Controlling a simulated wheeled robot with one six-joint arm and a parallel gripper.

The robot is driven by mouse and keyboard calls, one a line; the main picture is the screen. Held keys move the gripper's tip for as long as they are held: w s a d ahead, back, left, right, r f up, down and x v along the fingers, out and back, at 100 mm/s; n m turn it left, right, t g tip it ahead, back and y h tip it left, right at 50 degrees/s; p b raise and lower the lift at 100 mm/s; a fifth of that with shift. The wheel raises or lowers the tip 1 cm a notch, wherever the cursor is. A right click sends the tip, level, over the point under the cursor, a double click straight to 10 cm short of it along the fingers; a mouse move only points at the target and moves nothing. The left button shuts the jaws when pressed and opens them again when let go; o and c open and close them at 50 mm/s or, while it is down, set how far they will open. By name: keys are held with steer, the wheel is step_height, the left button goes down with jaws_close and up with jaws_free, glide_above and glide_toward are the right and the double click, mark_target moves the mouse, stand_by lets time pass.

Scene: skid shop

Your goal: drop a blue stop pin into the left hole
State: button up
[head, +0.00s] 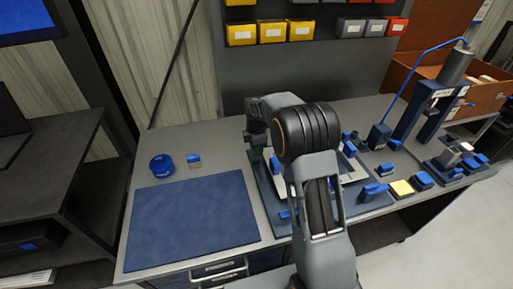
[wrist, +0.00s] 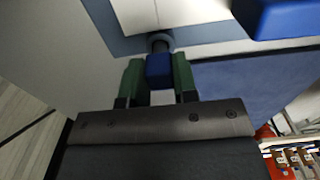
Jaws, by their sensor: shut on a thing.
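In the wrist view my gripper (wrist: 158,75) has its two green fingers shut on a blue stop pin (wrist: 158,69). The pin's far end lines up with this ring in the picture. I cannot tell whether it is inside the hole or still above it. In the head view my arm covers most of the fixture (head: 376,203), and the pin and both holes cannot be made out.
A large blue mat (head: 190,225) lies left of the fixture, with a round blue tin (head: 161,166) behind it. A blue block (wrist: 283,16) is close by in the wrist view. Several blue parts and a press (head: 430,105) stand right. Yellow bins (head: 271,32) hang behind.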

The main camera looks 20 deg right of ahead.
steer(key=shift+f, duration=0.6)
stand_by(0.6)
steer(key=o, duration=1.4)
steer(key=shift+r, duration=0.1)
steer(key=shift+r+p, duration=2.35)
steer(key=shift+r, duration=1.1)
